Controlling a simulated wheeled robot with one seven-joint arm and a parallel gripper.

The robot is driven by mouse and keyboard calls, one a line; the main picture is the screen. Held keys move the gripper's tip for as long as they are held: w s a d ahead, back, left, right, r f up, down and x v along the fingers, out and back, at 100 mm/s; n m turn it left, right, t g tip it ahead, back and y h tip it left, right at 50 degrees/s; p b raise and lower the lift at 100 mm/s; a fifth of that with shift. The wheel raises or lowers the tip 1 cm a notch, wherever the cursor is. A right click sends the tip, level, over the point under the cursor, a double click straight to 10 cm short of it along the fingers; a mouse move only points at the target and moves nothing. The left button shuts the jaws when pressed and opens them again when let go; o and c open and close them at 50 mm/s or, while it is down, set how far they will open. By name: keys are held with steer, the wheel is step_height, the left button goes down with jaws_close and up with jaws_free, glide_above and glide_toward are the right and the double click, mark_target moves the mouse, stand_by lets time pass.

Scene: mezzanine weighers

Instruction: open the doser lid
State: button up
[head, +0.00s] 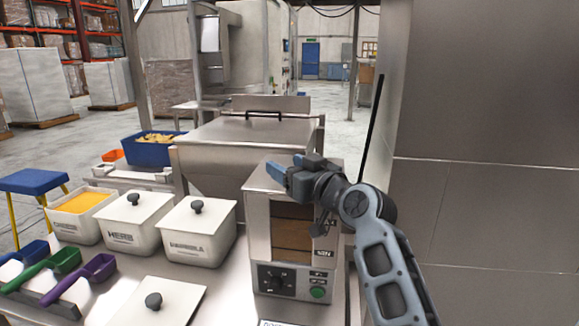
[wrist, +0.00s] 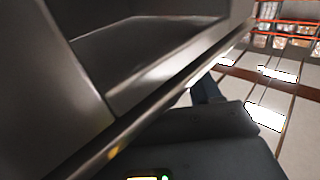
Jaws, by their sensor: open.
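A steel cabinet (head: 334,262) with a front window, black knob and green button stands on the worktop, and I take it for the doser. My gripper (head: 285,178) is open at its top, with blue fingers pointing left; I cannot tell whether they touch it. A thin dark upright strip (head: 371,130) rises behind my wrist. It may be the lid seen edge-on, but I cannot tell. My gripper and wrist hide part of the cabinet top. In the wrist view, a steel edge (wrist: 150,118) crosses diagonally before a shaded steel recess; nothing is held.
A steel hopper (head: 210,160) with a black-handled cover stands behind. Lidded white tubs (head: 197,250), an open orange-filled tub (head: 83,202) and coloured scoops (head: 100,268) lie left. A steel wall (head: 490,110) closes off the right.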

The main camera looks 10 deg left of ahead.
steer(key=shift+c, duration=0.3)
jaws_close()
stand_by(0.3)
